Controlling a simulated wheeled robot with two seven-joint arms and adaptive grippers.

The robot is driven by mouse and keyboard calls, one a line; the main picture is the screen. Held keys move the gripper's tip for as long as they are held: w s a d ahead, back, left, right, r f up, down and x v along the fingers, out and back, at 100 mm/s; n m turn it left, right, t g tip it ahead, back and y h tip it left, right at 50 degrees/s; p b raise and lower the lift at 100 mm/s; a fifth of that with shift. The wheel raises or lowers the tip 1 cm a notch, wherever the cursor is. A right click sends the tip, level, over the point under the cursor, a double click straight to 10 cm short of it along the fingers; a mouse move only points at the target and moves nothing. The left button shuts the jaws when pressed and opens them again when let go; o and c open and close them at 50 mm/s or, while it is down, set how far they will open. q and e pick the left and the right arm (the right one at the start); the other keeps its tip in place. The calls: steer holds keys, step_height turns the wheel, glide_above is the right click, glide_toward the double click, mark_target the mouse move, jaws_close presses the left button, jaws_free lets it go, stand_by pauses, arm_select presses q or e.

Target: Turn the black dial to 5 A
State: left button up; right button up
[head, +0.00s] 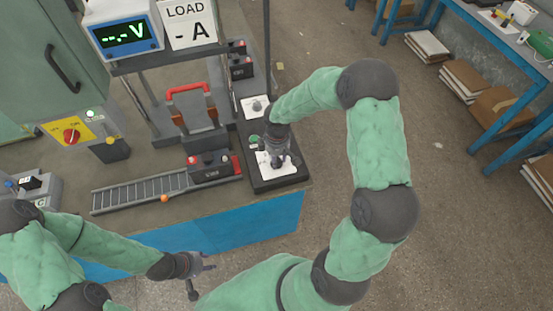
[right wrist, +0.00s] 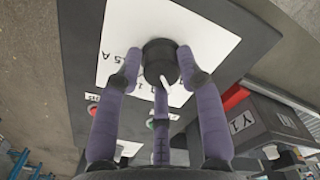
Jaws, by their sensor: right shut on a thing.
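The black dial (right wrist: 158,58) sits on a white plate (right wrist: 188,20) with printed labels, in the right wrist view. A white pointer mark (right wrist: 165,84) shows on the dial's lower side in that picture. A label ending in "5 A" (right wrist: 127,57) is left of the dial; other markings lie below it, partly hidden. My right gripper (right wrist: 158,72) is shut on the dial, its purple fingers around it. In the head view my right gripper (head: 278,160) covers the dial over the white plate (head: 288,171). My left gripper (head: 203,264) is open and empty, in front of the bench.
A black-and-red battery block (head: 208,168) stands by a grey rail (head: 125,194), left of the dial panel. A voltage display (head: 123,35) reads "--.-V" and a load sign (head: 188,23) reads "-A". A red switch (head: 72,135) is at left.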

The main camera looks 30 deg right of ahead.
mark_target(278, 161)
steer(key=shift+s+f+m+b, duration=0.1)
steer(key=shift+s+m+b, duration=0.2)
steer(key=shift+m, duration=0.75)
steer(key=shift+s+f+m+b, duration=0.1)
steer(key=shift+m+b, duration=0.25)
steer(key=shift+m, duration=0.7)
steer(key=o, duration=1.1)
steer(key=shift+r, duration=0.1)
steer(key=shift+w+r, duration=0.1)
steer(key=shift+w, duration=0.05)
steer(key=shift+r, duration=0.25)
step_height(278, 161, up, 11)
steer(key=shift+r, duration=0.15)
